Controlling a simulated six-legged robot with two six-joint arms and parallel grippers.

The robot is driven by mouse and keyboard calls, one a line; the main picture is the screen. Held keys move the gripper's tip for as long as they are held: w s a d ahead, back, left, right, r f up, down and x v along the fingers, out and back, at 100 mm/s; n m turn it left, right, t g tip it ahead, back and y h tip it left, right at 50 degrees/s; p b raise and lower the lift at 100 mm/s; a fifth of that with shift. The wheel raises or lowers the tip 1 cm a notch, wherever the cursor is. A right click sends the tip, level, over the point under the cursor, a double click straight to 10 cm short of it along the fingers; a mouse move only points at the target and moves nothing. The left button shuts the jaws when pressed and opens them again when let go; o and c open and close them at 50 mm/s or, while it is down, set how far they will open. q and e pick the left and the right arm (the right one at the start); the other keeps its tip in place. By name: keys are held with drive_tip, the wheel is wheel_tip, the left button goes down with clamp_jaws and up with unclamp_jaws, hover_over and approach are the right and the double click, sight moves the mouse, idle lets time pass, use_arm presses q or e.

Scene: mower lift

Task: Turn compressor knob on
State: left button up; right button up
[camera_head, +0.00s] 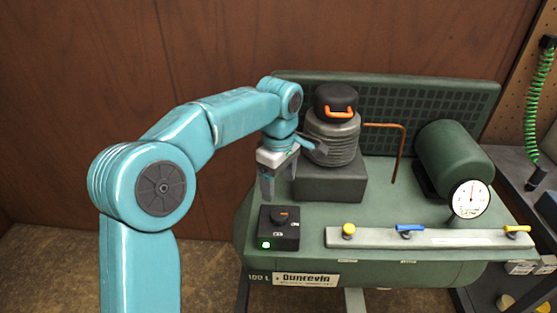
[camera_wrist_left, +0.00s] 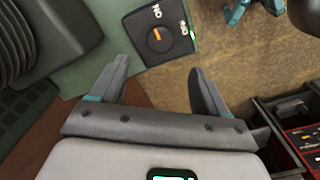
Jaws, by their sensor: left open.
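The compressor (camera_head: 360,265) is a green tank unit standing in the middle and right of the head view. Its knob (camera_head: 281,215) is a round black dial with an orange mark, on a black switch box (camera_head: 280,236) with a lit green light. In the left wrist view the knob (camera_wrist_left: 160,37) shows near the top, with "ON" and another partly readable label beside it. My left gripper (camera_head: 269,195) is open and empty, pointing down just above and behind the box. In its wrist view the fingers (camera_wrist_left: 157,85) are spread apart, short of the knob.
A pump head (camera_head: 333,135) with an orange handle stands close beside my left gripper. A copper pipe (camera_head: 402,150), a gauge (camera_head: 470,199) and a rail (camera_head: 430,239) with coloured valves lie to the right. A pegboard with a green coiled hose (camera_head: 531,100) is at the far right.

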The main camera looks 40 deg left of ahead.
use_arm(q)
wheel_tip(320, 180, up, 6)
drive_tip(key=shift+f+p, duration=0.1)
drive_tip(key=shift+p, duration=0.3)
idle(0.4)
